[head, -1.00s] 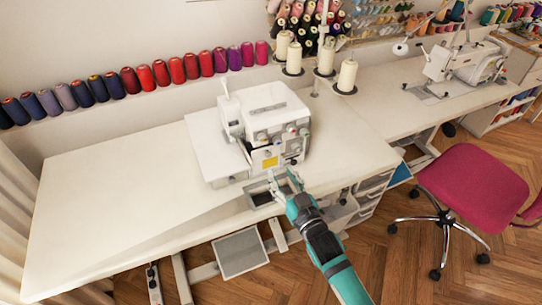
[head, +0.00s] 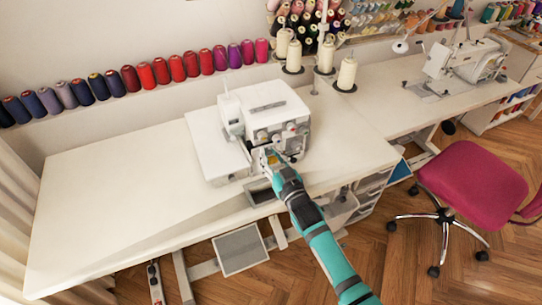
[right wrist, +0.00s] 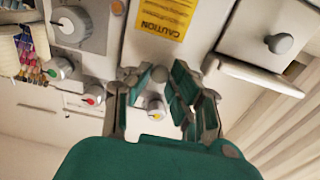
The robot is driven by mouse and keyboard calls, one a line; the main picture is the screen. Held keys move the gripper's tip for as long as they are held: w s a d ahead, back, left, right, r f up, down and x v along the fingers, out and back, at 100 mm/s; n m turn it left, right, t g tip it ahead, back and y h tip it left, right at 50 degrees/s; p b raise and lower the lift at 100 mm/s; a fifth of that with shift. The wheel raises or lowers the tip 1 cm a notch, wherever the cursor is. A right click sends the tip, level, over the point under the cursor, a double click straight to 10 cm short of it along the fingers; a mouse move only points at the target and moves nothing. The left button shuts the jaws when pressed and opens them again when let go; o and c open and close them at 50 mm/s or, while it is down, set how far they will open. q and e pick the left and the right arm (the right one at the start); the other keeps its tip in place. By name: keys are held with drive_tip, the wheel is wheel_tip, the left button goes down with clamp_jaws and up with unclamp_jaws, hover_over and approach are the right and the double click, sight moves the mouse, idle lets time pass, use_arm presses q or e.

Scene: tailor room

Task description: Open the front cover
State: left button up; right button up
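The white overlock sewing machine (head: 270,108) stands on the table, its front towards me. Its front cover carries a yellow caution label, which shows clearly in the right wrist view (right wrist: 166,16). In the head view my right gripper (head: 273,158) is at the lower front of the machine and hides most of the label. In the right wrist view my right gripper (right wrist: 166,76) has its fingers apart, with a yellow-marked knob (right wrist: 155,108) visible through the gap. I cannot tell whether a fingertip touches the cover. My left gripper is not in view.
Dial knobs (right wrist: 70,22) sit close beside the fingers. Thread cones (head: 347,73) stand behind the machine on its right. The white table (head: 110,205) is clear on the left. A pink chair (head: 470,185) stands on the right.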

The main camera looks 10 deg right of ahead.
clamp_jaws()
drive_tip(key=shift+s+f+b, duration=0.1)
drive_tip(key=shift+f+b, duration=0.15)
drive_tip(key=shift+b, duration=0.2)
drive_tip(key=shift+s+d+f+t+y+b, duration=0.25)
drive_tip(key=shift+s+f+t+b, duration=0.45)
drive_tip(key=shift+b, duration=0.95)
drive_tip(key=shift+s+d+f+t+y+b, duration=0.2)
drive_tip(key=shift+s+f+t+b, duration=0.45)
drive_tip(key=shift+b, duration=1.05)
drive_tip(key=shift+s+d+f+t+y+b, duration=0.2)
drive_tip(key=shift+s+f+t+b, duration=0.55)
drive_tip(key=shift+b, duration=0.9)
drive_tip(key=shift+s+d+r, duration=0.1)
drive_tip(key=shift+s, duration=0.05)
